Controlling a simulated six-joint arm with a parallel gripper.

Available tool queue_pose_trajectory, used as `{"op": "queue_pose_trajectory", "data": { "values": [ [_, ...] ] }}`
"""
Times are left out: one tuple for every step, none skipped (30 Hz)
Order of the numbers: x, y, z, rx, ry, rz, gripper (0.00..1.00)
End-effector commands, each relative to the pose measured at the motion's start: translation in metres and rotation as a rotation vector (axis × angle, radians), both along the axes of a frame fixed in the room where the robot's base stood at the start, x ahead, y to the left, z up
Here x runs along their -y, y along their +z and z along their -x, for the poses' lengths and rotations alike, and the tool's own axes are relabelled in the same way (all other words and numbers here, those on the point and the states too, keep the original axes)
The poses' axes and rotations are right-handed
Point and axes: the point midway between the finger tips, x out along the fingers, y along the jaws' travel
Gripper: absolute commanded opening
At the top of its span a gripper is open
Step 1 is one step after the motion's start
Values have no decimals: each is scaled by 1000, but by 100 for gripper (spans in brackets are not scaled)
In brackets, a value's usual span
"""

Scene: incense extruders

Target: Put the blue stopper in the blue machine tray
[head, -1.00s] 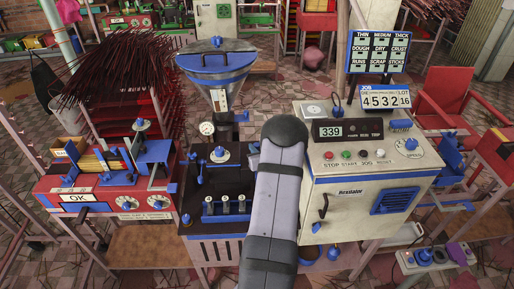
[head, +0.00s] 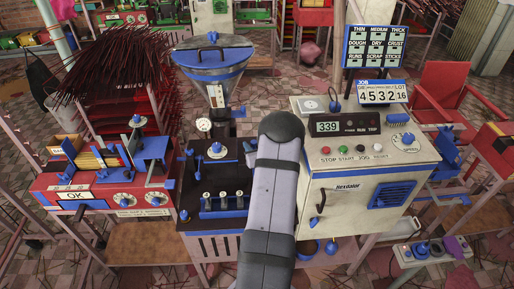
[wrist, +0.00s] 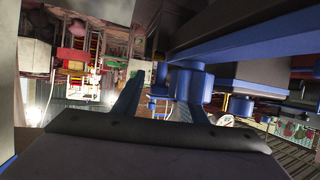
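The blue-trimmed black machine (head: 212,172) stands in the middle of the head view, under a hopper (head: 213,62). A blue tray-like rack (head: 224,213) on its front holds several upright silver-and-blue pieces. I cannot tell which blue piece is the stopper. In the wrist view my gripper (wrist: 162,95) has its two blue fingers apart. A blue flanged cylinder (wrist: 187,80) shows by the right finger; whether it touches the finger is unclear.
A cream control box (head: 366,175) stands close to the right of my arm. A red machine (head: 100,190) is at the left. A small grey panel with blue and purple parts (head: 432,251) is at lower right.

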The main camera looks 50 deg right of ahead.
Motion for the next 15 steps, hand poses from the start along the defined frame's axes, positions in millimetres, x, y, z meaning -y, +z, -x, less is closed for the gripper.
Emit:
{"op": "queue_pose_trajectory", "data": {
  "values": [
    [0,1,0,0,0,0,38],
    [0,1,0,0,0,-1,38],
    [-1,0,2,0,-1,0,38],
    [-1,1,4,0,-1,0,38],
    [-2,1,5,0,-1,0,38],
    [-4,3,8,0,-1,0,38],
    [-5,4,11,0,-1,0,38],
    [-7,4,13,0,-1,0,38],
    [-9,7,17,0,-1,2,38],
    [-11,7,21,1,-1,1,38],
    [-12,9,23,1,-1,2,38],
    [-14,11,27,1,-1,2,38],
    [-17,13,30,1,-2,2,38],
    [-18,15,34,1,-1,2,38],
    [-21,17,38,1,-1,2,38]
  ]
}}
